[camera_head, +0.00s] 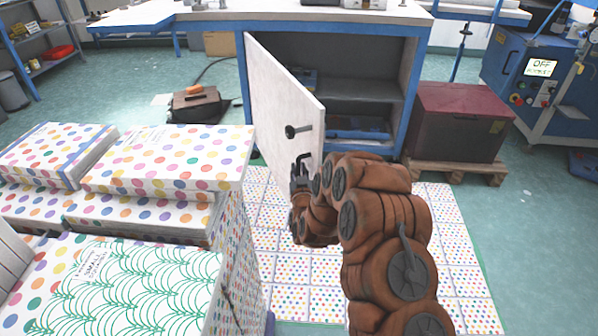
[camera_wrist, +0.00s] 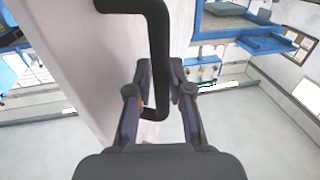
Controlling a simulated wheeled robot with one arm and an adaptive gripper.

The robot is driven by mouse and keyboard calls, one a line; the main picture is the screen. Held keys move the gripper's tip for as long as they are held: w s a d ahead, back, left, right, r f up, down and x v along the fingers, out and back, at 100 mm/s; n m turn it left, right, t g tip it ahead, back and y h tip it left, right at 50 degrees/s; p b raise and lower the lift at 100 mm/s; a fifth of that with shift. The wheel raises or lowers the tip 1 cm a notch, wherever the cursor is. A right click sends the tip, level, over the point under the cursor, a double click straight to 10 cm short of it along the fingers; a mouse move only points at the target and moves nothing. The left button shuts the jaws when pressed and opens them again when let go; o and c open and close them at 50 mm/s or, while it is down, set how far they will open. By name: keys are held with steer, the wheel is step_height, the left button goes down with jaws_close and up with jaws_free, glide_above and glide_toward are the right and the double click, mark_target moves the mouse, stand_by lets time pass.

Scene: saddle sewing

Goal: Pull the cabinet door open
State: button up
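The white cabinet door (camera_head: 275,95) stands open, swung out to the left from the blue-framed cabinet (camera_head: 405,95). Its dark interior shows. A black round knob or lock part (camera_head: 298,130) sits on the door. Below it, my gripper (camera_head: 299,178) is at the door's black bent handle (camera_head: 304,158). In the wrist view the handle (camera_wrist: 160,45) runs down between the two fingers of my gripper (camera_wrist: 160,85), with its lower end curling left. The fingers lie close on both sides of it; firm contact cannot be made out.
Stacks of dotted boxes (camera_head: 165,160) stand left of my arm, close to the door. A dark red chest (camera_head: 455,120) on a wooden pallet (camera_head: 455,168) stands right of the cabinet. Dotted floor tiles (camera_head: 290,270) lie below.

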steer(key=o, duration=0.3)
steer(key=shift+f, duration=0.1)
steer(key=s, duration=1.2)
steer(key=shift+d, duration=0.35)
stand_by(0.4)
